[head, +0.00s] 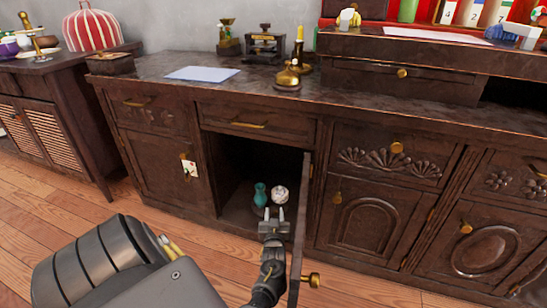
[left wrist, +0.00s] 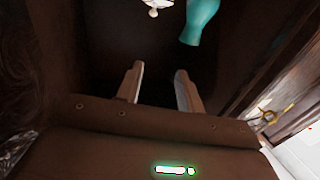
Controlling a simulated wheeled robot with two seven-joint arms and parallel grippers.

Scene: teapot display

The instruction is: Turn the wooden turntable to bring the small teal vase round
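The small teal vase (head: 260,195) stands upright inside the open, dark cabinet compartment. A white patterned round object (head: 280,194) sits just to its right. In the left wrist view, parts of the teal vase (left wrist: 200,22) and the white object (left wrist: 157,5) show at the top edge. I cannot make out the wooden turntable in the dark compartment. My left gripper (head: 274,214) is at the compartment's opening, in front of the vase and the white object. Its fingers (left wrist: 160,86) are apart, with nothing between them. My right gripper is not in view.
The open cabinet door (head: 301,232) stands close to the right of my left gripper. The compartment's left side is dark. On the counter (head: 150,68) are a pale sheet (head: 202,73), a brass bell-shaped object (head: 287,79) and a dark device (head: 265,46).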

